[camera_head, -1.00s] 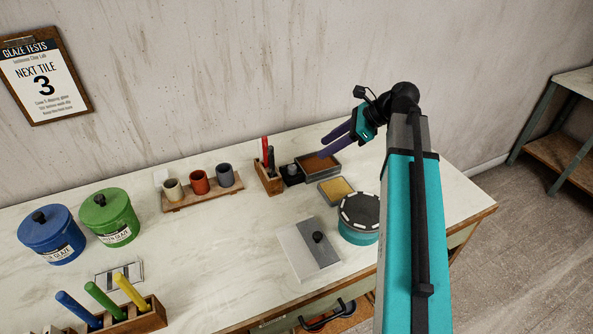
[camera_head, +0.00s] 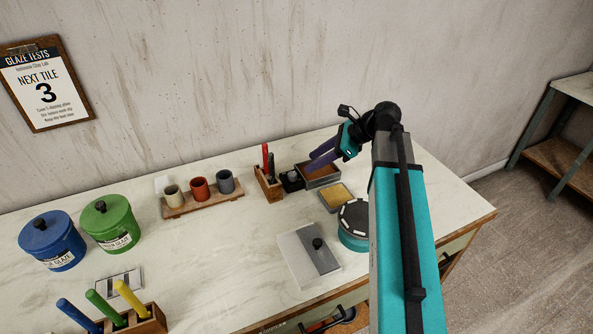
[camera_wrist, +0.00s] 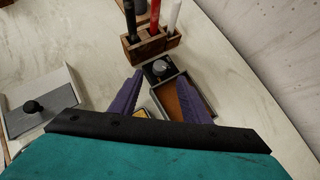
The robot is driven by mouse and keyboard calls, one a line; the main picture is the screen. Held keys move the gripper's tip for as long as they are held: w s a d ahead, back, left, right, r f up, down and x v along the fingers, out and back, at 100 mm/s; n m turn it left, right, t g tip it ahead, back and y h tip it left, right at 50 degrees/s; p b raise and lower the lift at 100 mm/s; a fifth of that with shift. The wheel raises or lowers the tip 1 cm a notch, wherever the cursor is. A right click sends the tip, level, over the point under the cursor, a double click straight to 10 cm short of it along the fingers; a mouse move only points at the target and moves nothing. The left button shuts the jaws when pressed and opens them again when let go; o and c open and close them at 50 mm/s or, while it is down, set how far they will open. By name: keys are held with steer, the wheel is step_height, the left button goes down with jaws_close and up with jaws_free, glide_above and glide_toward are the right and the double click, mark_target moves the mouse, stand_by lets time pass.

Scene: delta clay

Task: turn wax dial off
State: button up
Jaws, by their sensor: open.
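The wax dial appears to be the small black box with a round grey knob (camera_wrist: 160,68), seen in the wrist view just beyond my fingertips. In the head view the dial (camera_head: 291,180) sits between the wooden tool holder and the brown-filled tray. The knob's pointer setting is too small to read. The wax tray (camera_wrist: 184,100) joins the dial box and holds a brown surface; it also shows in the head view (camera_head: 320,178). My gripper (camera_wrist: 170,85) is open and empty, with purple fingers apart, above the tray and pointing toward the dial.
A wooden holder (camera_head: 268,187) with upright tools stands beside the dial. A yellow sponge tray (camera_head: 336,197), a teal turntable (camera_head: 354,222) and a grey board with a black knob (camera_head: 309,256) lie nearer. Cups stand on a wooden board (camera_head: 203,198) at left.

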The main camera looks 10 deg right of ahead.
mark_target(293, 173)
steer(key=shift+p+x, duration=0.6)
steer(key=shift+x, duration=3.8)
steer(key=shift+r, duration=0.1)
steer(key=c, duration=1)
steer(key=shift+c, duration=0.2)
